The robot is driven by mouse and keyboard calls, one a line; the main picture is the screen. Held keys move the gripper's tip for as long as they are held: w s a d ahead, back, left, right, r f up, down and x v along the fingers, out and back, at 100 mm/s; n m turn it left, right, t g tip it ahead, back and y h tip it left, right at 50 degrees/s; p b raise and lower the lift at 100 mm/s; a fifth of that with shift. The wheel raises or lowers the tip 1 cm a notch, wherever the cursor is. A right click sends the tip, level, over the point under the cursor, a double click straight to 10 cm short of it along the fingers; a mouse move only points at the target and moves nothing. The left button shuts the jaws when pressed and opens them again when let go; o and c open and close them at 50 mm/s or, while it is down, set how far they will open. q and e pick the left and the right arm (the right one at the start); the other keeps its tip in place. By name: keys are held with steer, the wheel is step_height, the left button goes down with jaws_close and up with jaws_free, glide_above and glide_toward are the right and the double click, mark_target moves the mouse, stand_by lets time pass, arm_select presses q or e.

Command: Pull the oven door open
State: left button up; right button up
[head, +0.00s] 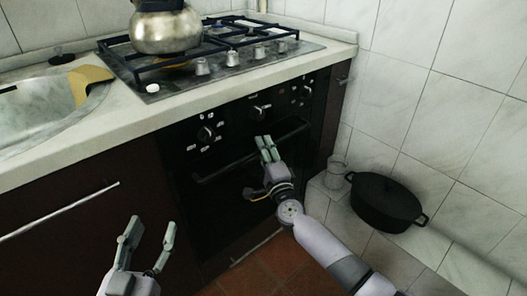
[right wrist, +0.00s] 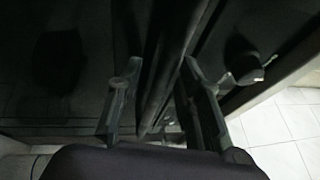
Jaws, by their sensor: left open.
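The black oven door (head: 215,205) is shut under the counter, with a dark bar handle (head: 222,170) across its top. My right gripper (head: 265,143) is at the handle, right of its middle. In the right wrist view the bar (right wrist: 168,65) runs between the two separated fingers of this gripper (right wrist: 160,72). The fingers look apart from the bar, though the dark picture makes contact hard to tell. My left gripper (head: 151,238) is open and empty, low in front of the brown cabinet.
Oven knobs (head: 206,134) sit above the handle. A steel kettle (head: 165,30) stands on the gas hob (head: 232,62). A black pot (head: 385,203) and a glass jar (head: 336,168) stand on the tiled ledge at right. Red floor tiles (head: 268,270) show before the oven.

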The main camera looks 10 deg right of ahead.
steer(key=shift+c, duration=0.2)
jaws_close()
stand_by(0.3)
stand_by(0.4)
